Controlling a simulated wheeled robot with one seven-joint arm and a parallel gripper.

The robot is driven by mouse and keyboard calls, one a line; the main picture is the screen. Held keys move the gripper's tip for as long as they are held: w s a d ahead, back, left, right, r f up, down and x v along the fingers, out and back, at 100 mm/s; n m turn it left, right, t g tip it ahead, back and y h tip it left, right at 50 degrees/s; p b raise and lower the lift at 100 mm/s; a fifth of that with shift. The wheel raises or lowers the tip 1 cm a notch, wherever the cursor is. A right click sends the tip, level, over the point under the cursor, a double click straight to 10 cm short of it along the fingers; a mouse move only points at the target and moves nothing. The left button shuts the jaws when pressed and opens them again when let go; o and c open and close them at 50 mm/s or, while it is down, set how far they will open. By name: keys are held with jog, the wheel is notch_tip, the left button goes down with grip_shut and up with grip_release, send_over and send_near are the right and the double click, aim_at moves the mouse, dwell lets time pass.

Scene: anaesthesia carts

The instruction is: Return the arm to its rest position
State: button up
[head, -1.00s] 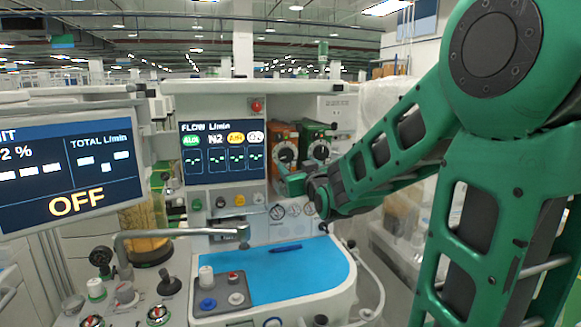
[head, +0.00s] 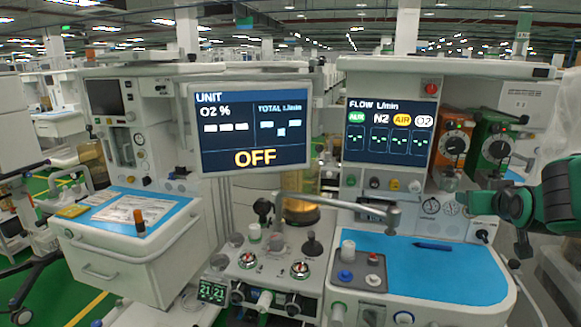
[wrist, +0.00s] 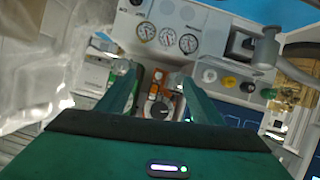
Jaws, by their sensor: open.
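My green arm enters at the right edge of the head view, with only its wrist end and gripper (head: 482,203) showing. The gripper is in front of the right-hand anaesthesia machine, below the orange vaporizer (head: 456,145) and the green vaporizer (head: 497,150). In the wrist view, my gripper (wrist: 160,88) has its two fingers apart, with nothing held between them. The orange vaporizer's dial (wrist: 160,109) shows behind the gap, so the gripper is clear of it. Whether a finger touches the machine cannot be told.
A blue-topped worktop (head: 450,275) with a dark blue pen (head: 433,246) lies below the gripper. A jointed metal arm (head: 345,206) sticks out left of it. A monitor (head: 252,130) reads OFF. Clear plastic wrapping (wrist: 40,80) is close by in the wrist view.

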jog(key=s+a+f+m+g+y, duration=0.1)
jog(key=s+f+g, duration=0.35)
jog(key=s, duration=0.35)
jog(key=s+f+m+g+y, duration=0.1)
jog(key=s+f+g, duration=0.2)
jog(key=s+f, duration=0.4)
jog(key=s+a+m+g+y, duration=0.1)
jog(key=s+a+g, duration=0.1)
jog(key=s, duration=0.6)
jog(key=s+a+m+g+y, duration=0.1)
jog(key=s+a+g, duration=0.2)
jog(key=s, duration=0.5)
jog(key=shift+s+a+f+y, duration=0.2)
jog(key=shift+s+f+y, duration=0.05)
jog(key=shift+f+y, duration=0.2)
jog(key=shift+w+f+g, duration=0.25)
jog(key=shift+w, duration=0.35)
